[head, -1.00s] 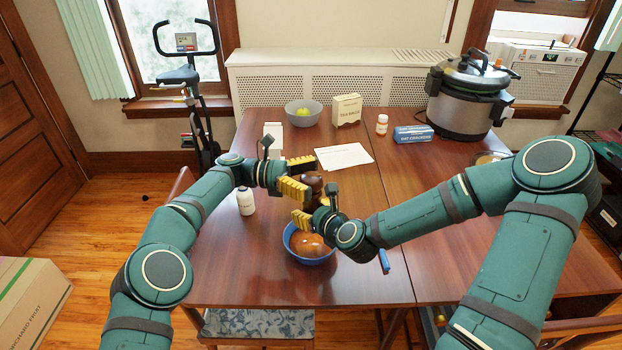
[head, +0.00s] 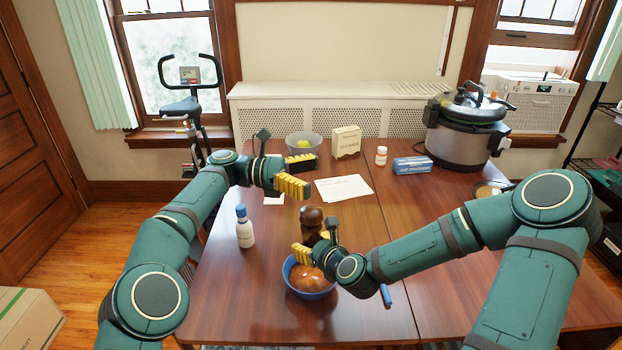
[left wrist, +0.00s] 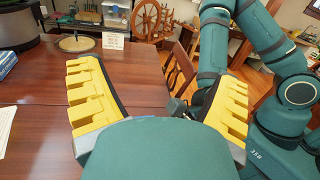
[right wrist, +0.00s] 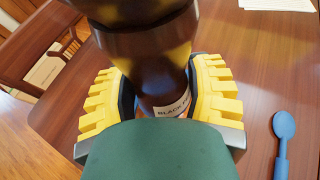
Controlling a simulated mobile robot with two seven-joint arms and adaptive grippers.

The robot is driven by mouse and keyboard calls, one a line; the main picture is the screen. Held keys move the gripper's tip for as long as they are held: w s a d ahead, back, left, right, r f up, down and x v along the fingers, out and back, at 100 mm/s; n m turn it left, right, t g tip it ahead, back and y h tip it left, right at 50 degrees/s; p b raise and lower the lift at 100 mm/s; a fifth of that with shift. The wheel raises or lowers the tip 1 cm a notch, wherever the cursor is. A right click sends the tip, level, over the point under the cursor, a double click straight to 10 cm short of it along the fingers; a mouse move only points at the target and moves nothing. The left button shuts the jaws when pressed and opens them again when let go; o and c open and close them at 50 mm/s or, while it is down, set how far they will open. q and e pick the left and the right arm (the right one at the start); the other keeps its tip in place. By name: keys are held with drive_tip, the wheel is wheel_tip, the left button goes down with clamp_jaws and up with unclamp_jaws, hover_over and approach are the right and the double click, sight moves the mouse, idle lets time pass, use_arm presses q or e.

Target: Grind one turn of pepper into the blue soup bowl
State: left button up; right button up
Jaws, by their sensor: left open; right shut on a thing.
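The dark brown pepper mill (head: 311,222) stands upright in my right gripper (head: 316,250), which is shut on it. In the head view it appears at the far rim of the blue soup bowl (head: 305,291), which holds orange-brown soup; how high the mill's base is, I cannot tell. The right wrist view shows the mill (right wrist: 150,60) between the yellow fingers, with part of a "BLACK" label. My left gripper (head: 296,174) is open and empty, raised above and apart from the mill's top. The left wrist view shows its spread fingers (left wrist: 157,100) with nothing between them.
A blue-capped white bottle (head: 246,230) stands left of the bowl. A blue spoon (right wrist: 283,145) lies to the right. White paper (head: 343,188), a grey bowl (head: 303,146), a beige box (head: 346,141), a small jar (head: 381,156), a blue box (head: 412,165) and a cooker (head: 465,130) lie farther back.

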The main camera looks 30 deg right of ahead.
sight(311, 208)
use_arm(q)
drive_tip(key=s+d+f+m+t+y, duration=0.3)
drive_tip(key=s+f+m+t+y, duration=0.3)
drive_tip(key=y, duration=0.4)
wheel_tip(311, 208, up, 6)
drive_tip(key=w+a+f+t+y, duration=0.1)
drive_tip(key=w+a+t+y, duration=0.3)
drive_tip(key=t, duration=0.6)
drive_tip(key=shift+y, duration=0.7)
drive_tip(key=x, duration=0.3)
drive_tip(key=d+x, duration=0.1)
drive_tip(key=x, duration=0.2)
drive_tip(key=s+d+x, duration=0.1)
drive_tip(key=x, duration=0.2)
drive_tip(key=shift+w+f, duration=0.15)
drive_tip(key=shift+f, duration=0.55)
drive_tip(key=shift+m, duration=0.3)
drive_tip(key=c, duration=1.2)
